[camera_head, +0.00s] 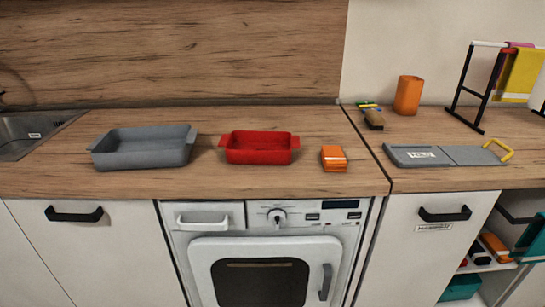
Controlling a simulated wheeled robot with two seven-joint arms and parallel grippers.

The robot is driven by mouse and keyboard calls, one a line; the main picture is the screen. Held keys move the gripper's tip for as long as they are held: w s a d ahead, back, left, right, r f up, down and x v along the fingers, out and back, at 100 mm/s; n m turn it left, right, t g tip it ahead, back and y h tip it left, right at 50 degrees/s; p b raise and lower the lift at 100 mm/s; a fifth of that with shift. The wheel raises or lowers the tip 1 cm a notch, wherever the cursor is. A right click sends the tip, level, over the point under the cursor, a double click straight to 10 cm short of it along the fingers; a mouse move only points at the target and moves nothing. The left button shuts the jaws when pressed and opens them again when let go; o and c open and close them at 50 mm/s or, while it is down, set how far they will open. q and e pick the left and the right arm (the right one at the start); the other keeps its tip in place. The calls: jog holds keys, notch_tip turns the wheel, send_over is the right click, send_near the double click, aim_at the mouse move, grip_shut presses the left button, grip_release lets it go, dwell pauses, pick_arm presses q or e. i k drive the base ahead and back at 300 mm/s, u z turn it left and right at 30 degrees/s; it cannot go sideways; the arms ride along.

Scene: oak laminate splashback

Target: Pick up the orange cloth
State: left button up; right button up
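A small folded orange item (334,158), which looks like the orange cloth, lies on the wooden counter (230,183) to the right of the red dish. It is near the counter's front edge, above the right side of the oven. A second orange item (496,246) lies in the open shelf at lower right; I cannot tell whether it is cloth. Neither of my grippers is in view.
A grey dish (142,162) and a red dish (259,154) stand left of the folded item. An orange cup (408,95), a brush (373,118), a grey board (445,156) and a rack (477,88) with a yellow cloth (521,73) are at right. The counter directly around the folded item is clear.

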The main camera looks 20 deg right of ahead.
aim_at(333, 159)
jog(key=u, duration=0.9)
jog(key=i, duration=0.9)
jog(key=z, duration=1.45)
